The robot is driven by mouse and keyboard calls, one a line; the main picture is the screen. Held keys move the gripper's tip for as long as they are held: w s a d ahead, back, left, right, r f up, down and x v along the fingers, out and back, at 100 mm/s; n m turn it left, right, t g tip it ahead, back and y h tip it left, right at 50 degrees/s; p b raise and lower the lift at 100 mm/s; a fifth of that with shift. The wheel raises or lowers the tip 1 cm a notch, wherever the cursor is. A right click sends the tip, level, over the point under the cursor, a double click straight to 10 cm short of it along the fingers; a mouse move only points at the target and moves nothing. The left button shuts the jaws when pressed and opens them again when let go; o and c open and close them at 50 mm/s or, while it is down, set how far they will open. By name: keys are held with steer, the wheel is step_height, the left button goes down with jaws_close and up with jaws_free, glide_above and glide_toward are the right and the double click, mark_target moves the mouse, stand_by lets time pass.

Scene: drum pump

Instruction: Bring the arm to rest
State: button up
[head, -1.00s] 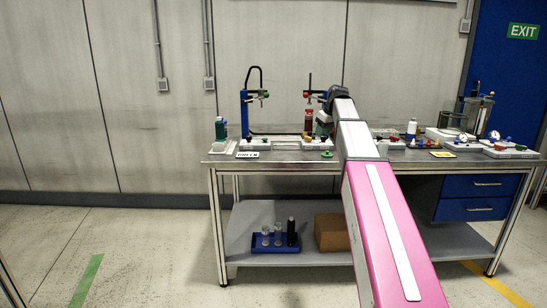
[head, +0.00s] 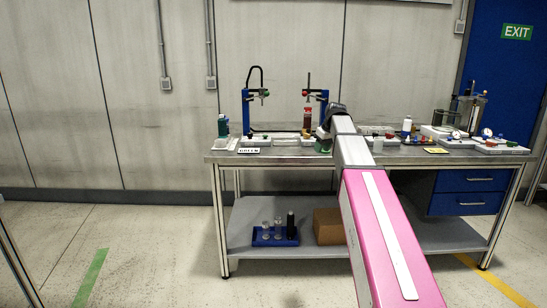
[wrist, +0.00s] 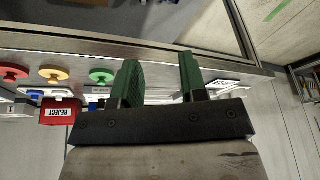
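My gripper (wrist: 160,70) shows in the wrist view with two green fingers wide apart and nothing between them. In the head view my pink and grey arm reaches forward to the bench and its wrist bends down over the bench top. The gripper end (head: 323,142) is small there, low over the front middle of the bench, partly hidden by the arm. Whether it touches anything cannot be told. The workbench (head: 300,159) stands ahead, and its front edge also shows in the wrist view (wrist: 100,45).
In the wrist view, red (wrist: 14,74), yellow (wrist: 53,75) and green (wrist: 102,76) round pieces and a red REJECT box (wrist: 60,111) lie left of the fingers. Blue stands (head: 246,112) and a red column (head: 308,117) rise from the bench. Floor at left is clear.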

steer(key=s+a+f+m+g+h, duration=0.1)
steer(key=s+f+m, duration=0.2)
steer(key=s+f, duration=1.3)
steer(key=s+a+f+m+g+h, duration=0.1)
steer(key=s+f+m+g, duration=0.1)
steer(key=s+f, duration=1.3)
step_height(320, 180, down, 7)
steer(key=shift+s+r+m, duration=0.2)
steer(key=shift+s+m, duration=0.15)
steer(key=shift+m, duration=0.25)
